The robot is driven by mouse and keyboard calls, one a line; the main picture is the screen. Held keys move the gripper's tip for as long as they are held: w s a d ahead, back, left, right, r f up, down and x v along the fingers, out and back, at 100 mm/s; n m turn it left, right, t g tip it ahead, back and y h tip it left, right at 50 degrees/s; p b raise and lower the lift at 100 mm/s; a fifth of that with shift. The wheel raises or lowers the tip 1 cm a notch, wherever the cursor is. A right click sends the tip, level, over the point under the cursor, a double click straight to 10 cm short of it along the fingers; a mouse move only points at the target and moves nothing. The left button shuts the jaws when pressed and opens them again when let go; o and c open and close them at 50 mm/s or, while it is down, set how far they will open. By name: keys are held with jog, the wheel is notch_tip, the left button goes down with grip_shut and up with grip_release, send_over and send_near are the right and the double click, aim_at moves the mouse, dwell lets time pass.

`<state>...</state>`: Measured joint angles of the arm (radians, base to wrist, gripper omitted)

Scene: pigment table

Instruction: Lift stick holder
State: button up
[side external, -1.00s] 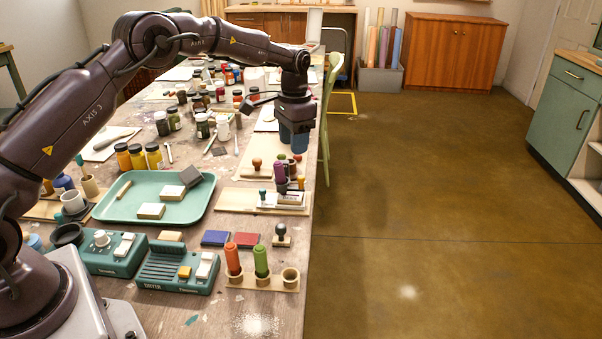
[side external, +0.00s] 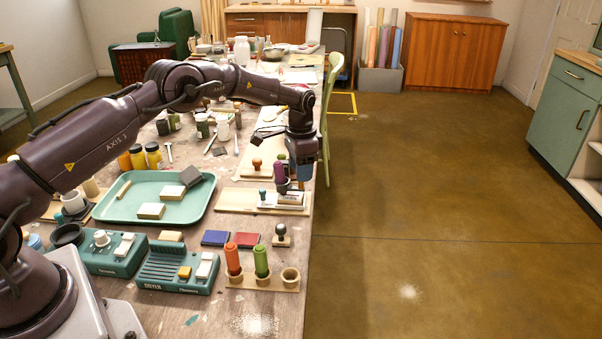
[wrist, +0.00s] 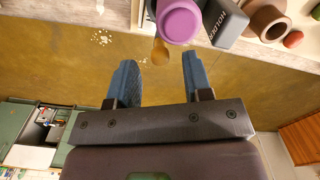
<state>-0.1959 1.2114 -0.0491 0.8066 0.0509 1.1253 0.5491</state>
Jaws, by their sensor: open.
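A dark grey block lettered HOLDER (wrist: 228,22) shows at the top of the wrist view, beside a purple round-ended stick (wrist: 180,20) and a brown ring-shaped piece (wrist: 267,22). In the side view the purple stick (side external: 279,172) stands upright by the table's right edge; the holder around it is small and partly hidden by my gripper. My gripper (side external: 302,182) points down just right of the stick. In the wrist view its blue fingers (wrist: 157,80) are apart with nothing between them. I cannot tell whether they touch the holder.
A white-and-wood block (side external: 290,200) lies on a board just in front. A wooden rack (side external: 262,283) with an orange and a green stick stands nearer, with a dark-knobbed stamp (side external: 281,236) behind it. A green tray (side external: 108,212) lies left. Open floor lies right of the table.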

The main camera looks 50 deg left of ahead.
jog(key=shift+f, duration=0.85)
jog(key=shift+c, duration=0.4)
grip_shut()
jog(key=shift+r, duration=0.7)
jog(key=shift+o, duration=0.4)
grip_release()
notch_tip(320, 180, up, 13)
